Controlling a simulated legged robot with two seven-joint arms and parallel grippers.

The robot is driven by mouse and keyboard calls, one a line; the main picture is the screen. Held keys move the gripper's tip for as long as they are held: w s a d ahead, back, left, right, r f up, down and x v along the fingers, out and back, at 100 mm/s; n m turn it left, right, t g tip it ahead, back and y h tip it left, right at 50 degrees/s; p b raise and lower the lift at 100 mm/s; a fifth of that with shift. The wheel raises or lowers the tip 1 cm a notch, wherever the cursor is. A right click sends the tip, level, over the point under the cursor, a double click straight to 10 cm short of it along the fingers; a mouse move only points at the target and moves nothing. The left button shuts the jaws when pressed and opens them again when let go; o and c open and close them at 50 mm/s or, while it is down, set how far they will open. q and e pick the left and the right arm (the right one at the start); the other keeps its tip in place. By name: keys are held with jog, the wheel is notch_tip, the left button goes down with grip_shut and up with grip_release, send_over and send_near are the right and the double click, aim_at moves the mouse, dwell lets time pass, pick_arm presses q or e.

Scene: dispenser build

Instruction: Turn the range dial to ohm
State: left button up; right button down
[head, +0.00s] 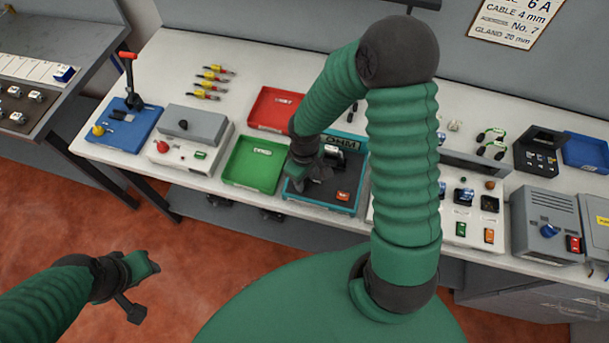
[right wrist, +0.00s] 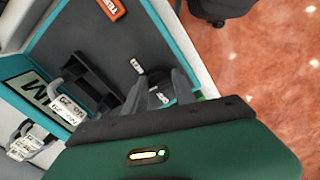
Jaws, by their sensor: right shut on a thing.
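The ohm tester is a teal-edged box with a dark top (head: 322,192), and it fills the upper left of the right wrist view (right wrist: 85,45). Its range dial (right wrist: 163,97) is a dark round knob with white marks, near one edge of the top. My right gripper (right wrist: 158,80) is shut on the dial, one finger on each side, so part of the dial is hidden. In the head view my right gripper (head: 305,168) covers the dial. A small white label (right wrist: 137,66) lies beside it. My left gripper (head: 138,285) hangs over the floor, away from the bench; its jaw state is unclear.
An orange TEST button (right wrist: 111,8) and a dark cradle (right wrist: 82,75) are on the tester. A green tray (head: 253,164) and red tray (head: 276,108) stand to its left. A control panel (head: 470,215) is to the right, partly behind my arm.

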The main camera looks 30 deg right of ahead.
jog(key=shift+w+n, duration=0.1)
jog(key=shift+n, duration=0.5)
jog(key=shift+p, duration=0.3)
jog(key=c, duration=1)
grip_release()
jog(key=shift+c, duration=0.2)
notch_tip(320, 180, up, 17)
jog(key=p, duration=0.2)
jog(key=shift+f, duration=0.15)
jog(key=shift+f, duration=0.1)
